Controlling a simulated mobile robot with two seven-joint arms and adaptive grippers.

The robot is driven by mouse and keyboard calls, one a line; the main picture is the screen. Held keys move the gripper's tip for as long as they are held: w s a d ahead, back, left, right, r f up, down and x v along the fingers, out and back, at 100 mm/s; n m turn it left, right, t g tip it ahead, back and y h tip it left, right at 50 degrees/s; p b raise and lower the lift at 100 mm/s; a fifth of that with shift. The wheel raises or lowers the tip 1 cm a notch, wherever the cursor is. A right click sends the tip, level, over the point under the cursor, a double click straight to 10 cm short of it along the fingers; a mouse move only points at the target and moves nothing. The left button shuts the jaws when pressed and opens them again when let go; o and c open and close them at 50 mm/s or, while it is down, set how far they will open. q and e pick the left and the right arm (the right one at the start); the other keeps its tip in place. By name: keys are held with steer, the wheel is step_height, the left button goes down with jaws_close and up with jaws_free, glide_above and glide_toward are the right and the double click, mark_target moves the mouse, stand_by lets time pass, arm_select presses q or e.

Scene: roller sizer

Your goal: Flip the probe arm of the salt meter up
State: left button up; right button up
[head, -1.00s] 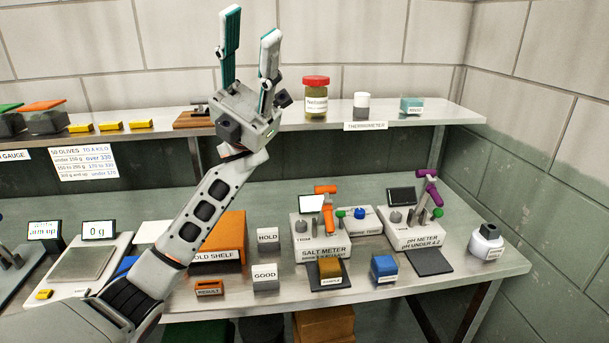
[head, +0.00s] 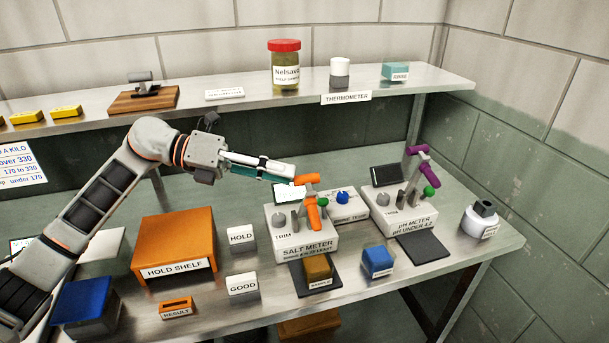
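The salt meter (head: 303,246) is a pale box on the table, right of centre. Its orange probe arm (head: 313,214) stands roughly upright over the front, with an orange crossbar (head: 307,179) at the top. My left gripper (head: 290,174) reaches in from the left, with its fingertips right at the left end of this crossbar. I see its fingers nearly edge-on and overlapping, so their gap and any contact with the crossbar are unclear. The fingers partly cover the meter's screen (head: 290,193). My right gripper is not in view.
The pH meter (head: 404,217) with a purple probe arm (head: 417,168) stands to the right. An orange sample block (head: 318,267) and a blue block (head: 377,261) sit in front. The orange hold shelf (head: 172,238) is at left. A wall shelf (head: 230,105) runs behind.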

mark_target(307, 179)
arm_select(q)
steer(key=p+x, duration=0.1)
steer(key=x, duration=0.5)
steer(key=shift+s+r, duration=0.15)
jaws_close()
